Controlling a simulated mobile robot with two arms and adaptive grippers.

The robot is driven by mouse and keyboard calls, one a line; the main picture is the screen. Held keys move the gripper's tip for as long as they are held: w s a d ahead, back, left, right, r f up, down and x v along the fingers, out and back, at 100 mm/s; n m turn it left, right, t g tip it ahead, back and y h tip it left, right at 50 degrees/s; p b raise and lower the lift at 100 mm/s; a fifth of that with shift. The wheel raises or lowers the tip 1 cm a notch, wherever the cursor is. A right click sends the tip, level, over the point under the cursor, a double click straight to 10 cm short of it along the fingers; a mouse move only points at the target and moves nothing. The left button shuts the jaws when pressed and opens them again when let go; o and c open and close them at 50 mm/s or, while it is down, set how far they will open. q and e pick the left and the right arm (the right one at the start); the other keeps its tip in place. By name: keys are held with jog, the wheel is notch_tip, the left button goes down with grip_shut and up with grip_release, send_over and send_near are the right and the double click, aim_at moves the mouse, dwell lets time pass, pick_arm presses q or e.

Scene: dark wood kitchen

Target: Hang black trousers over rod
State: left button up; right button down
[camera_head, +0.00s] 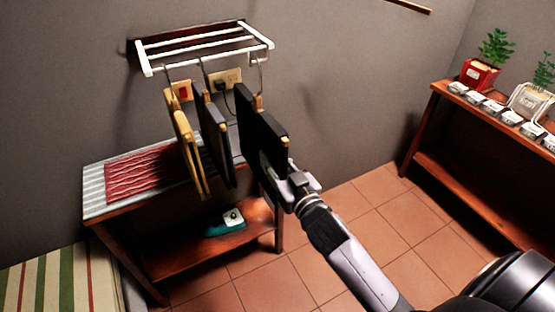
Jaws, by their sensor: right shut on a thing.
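The black trousers (258,125) are folded over a hanger with wooden ends, below the right end of a white wall rack with rods (205,45). The hanger's metal hook reaches up to the rack's front rod. I cannot tell whether it rests on the rod. My right gripper (291,183) is shut on the lower right part of the black trousers, and its fingertips are partly hidden. Yellow trousers (187,150) and dark grey trousers (212,130) hang from the rack to the left of the black ones. My left gripper is not in view.
A wooden side table (100,210) with a striped cloth and red mat stands below the rack. A teal and white item (230,220) lies on its lower shelf. A wooden shelf (440,165) with a red potted plant (480,75) stands right. Tiled floor between is clear.

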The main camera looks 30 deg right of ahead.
jog(key=shift+w+d+r, duration=0.1)
jog(key=shift+w, duration=0.8)
jog(key=shift+w+b, duration=0.6)
jog(key=shift+w, duration=1)
jog(key=shift+w+a+b, duration=0.2)
jog(key=shift+w+b, duration=0.75)
jog(key=shift+w, duration=2)
jog(key=shift+w+a+b, duration=0.1)
jog(key=shift+w+b, duration=0.85)
jog(key=shift+w, duration=1.35)
pick_arm(q)
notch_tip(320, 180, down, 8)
jog(key=b, duration=0.2)
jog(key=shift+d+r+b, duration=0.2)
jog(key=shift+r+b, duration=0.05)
jog(key=shift+b, duration=0.05)
pick_arm(e)
jog(key=shift+w+f, duration=0.1)
jog(key=shift+f, duration=1.85)
jog(key=c, duration=1.2)
grip_release()
jog(key=shift+f, duration=0.1)
jog(key=shift+c, duration=0.2)
